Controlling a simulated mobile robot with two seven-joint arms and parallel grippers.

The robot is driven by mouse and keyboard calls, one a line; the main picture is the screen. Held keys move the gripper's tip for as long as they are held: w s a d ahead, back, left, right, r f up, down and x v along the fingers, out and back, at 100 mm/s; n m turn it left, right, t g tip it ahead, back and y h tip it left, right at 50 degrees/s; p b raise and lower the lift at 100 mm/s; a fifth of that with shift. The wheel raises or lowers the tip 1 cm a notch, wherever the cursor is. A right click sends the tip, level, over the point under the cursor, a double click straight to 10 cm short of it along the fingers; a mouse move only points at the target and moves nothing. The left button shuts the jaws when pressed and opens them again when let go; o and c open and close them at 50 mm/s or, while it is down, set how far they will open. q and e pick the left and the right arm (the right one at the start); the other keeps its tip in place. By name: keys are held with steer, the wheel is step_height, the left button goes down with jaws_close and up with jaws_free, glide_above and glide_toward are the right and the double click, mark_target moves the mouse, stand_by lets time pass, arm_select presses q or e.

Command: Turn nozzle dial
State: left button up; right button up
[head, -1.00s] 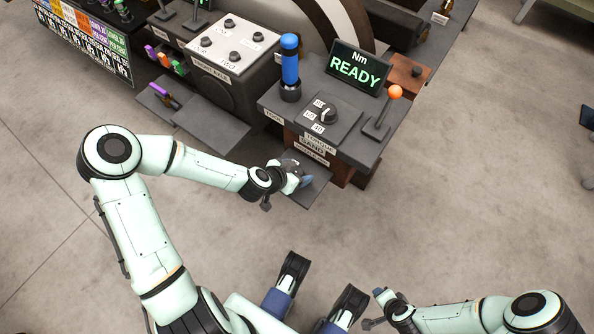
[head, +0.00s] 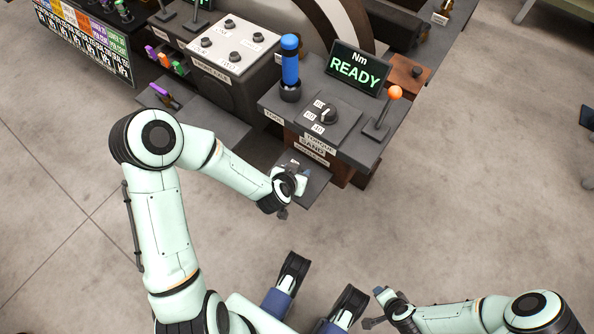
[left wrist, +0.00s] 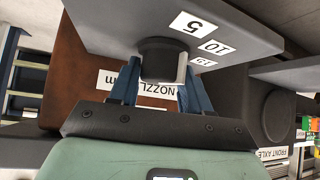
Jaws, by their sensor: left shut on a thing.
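The nozzle dial (left wrist: 160,58) is a dark round knob with a pale pointer block, seen in the left wrist view. It sits on a grey panel (left wrist: 112,28) marked 5, 10 and 15, and a label below reads NOZZL in part. My left gripper (left wrist: 160,76) is shut on the knob, one blue finger on each side. In the head view my left gripper (head: 297,182) is over the small grey shelf panel (head: 315,193) at the stand's front and hides the dial. My right gripper (head: 383,297) is at lower right, clear of the stand; its jaw opening is unclear.
The torque stand carries a READY display (head: 357,67), an orange-topped lever (head: 394,93), a blue-handled tool (head: 290,62) and another dial (head: 328,115). A front axle box (head: 233,48) stands to its left. The floor in front is open.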

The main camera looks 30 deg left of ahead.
arm_select(q)
steer(key=shift+d+r+n+y, duration=0.1)
steer(key=shift+n+y, duration=0.5)
steer(key=shift+n, duration=0.2)
steer(key=shift+n+g+y, duration=0.3)
steer(key=shift+n+y, duration=0.2)
steer(key=shift+n, duration=0.2)
steer(key=shift+n+g+y+p, duration=0.3)
steer(key=shift+n+y+p, duration=0.3)
steer(key=shift+n, duration=0.2)
steer(key=o, duration=1)
